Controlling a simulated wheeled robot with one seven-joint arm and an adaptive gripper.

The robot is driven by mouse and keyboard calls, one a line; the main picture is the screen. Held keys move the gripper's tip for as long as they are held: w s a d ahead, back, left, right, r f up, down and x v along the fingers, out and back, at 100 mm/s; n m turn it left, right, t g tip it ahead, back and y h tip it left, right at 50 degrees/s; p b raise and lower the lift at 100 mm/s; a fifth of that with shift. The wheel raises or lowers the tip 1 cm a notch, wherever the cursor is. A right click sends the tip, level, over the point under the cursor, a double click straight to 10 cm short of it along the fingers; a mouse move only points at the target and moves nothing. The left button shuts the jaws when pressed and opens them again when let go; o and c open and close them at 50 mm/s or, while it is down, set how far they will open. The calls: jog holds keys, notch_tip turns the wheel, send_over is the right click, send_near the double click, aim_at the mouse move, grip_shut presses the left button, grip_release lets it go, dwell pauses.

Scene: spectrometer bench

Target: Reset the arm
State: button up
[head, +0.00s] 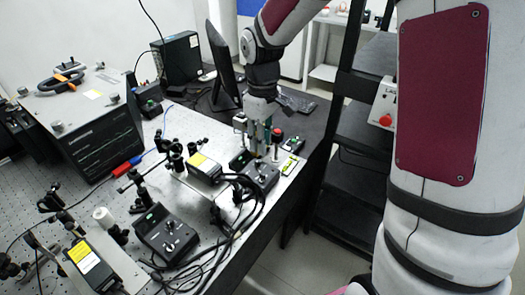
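My gripper (259,146) hangs from the arm with its fingers pointing down. It is over the far right part of the optical bench, just above or behind a small black control box (262,176) with knobs. The fingers are small and partly lost against the dark background, so I cannot tell whether they are open or shut, or whether they touch the box. I see nothing clearly held. The arm reaches in from the upper right.
A second black control box (167,235), yellow-labelled modules (204,167) and loose black cables (240,205) crowd the perforated bench (85,190). A monitor (222,64) stands behind the gripper. A dark shelf rack (352,150) with a red-button box (384,106) stands right of the bench.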

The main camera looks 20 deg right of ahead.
jog(key=shift+r, duration=0.25)
jog(key=shift+r, duration=0.1)
jog(key=s+r+m+t, duration=0.2)
jog(key=s+r+m, duration=0.1)
jog(key=s+r, duration=0.5)
jog(key=s+r+m+t, duration=0.3)
jog(key=s+r, duration=0.5)
jog(key=s, duration=0.6)
jog(key=shift+s+d+m+t, duration=0.2)
jog(key=shift+s+m+t, duration=0.1)
jog(key=shift+m, duration=0.4)
jog(key=shift+r, duration=0.1)
